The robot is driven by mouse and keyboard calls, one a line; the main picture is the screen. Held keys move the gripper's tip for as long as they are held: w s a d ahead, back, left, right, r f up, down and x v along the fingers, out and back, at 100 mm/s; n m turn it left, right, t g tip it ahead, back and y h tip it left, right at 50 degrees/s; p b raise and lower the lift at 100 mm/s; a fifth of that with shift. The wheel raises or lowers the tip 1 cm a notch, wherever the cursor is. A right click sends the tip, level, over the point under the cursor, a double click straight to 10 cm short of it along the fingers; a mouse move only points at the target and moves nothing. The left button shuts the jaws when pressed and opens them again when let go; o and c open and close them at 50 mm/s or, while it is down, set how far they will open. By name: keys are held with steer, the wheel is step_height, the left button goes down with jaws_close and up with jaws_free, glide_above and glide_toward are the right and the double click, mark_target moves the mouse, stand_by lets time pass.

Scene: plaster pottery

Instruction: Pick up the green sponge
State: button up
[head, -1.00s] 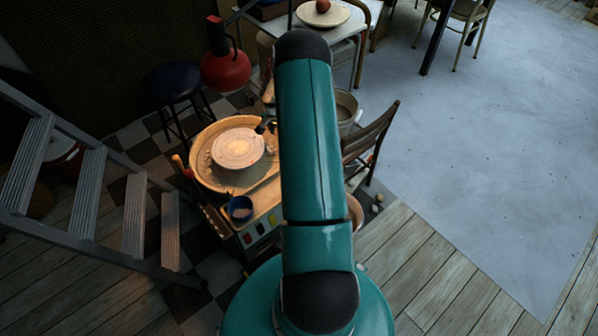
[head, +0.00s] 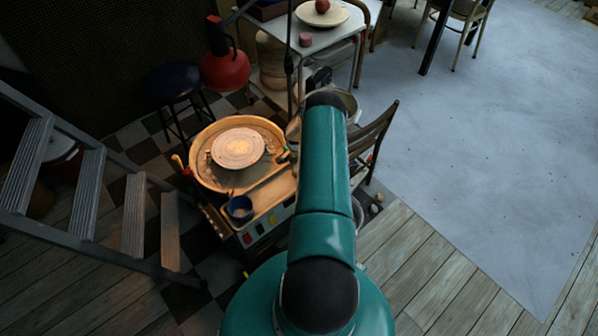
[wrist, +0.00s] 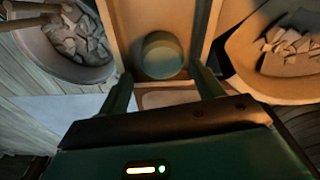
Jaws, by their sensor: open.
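In the wrist view, a rounded, dull green block that looks like the green sponge (wrist: 163,55) sits in a tan, straight-sided tray or channel (wrist: 205,30). My gripper (wrist: 160,72) is open, with one dark green finger toward each side of the sponge's near edge. The sponge is not held. I cannot tell whether either finger touches it. In the head view my own arm hides the sponge and most of the gripper, beside the potter's wheel (head: 238,148).
In the wrist view, containers of pale chunks flank the tray at left (wrist: 80,42) and right (wrist: 284,52). In the head view, a blue cup (head: 240,209) stands in front of the wheel, a red lamp (head: 225,70) hangs behind, and a wooden chair (head: 372,140) stands right.

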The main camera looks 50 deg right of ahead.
steer(key=shift+w+d+f, duration=0.15)
steer(key=shift+f, duration=2.5)
steer(key=c, duration=0.8)
steer(key=shift+r, duration=0.1)
steer(key=shift+r, duration=1.35)
steer(key=s+a+r, duration=0.4)
steer(key=a+r, duration=0.1)
steer(key=s+a+r, duration=0.5)
steer(key=shift+s+a+r, duration=0.1)
steer(key=shift+s+a, duration=0.05)
steer(key=shift+a, duration=0.1)
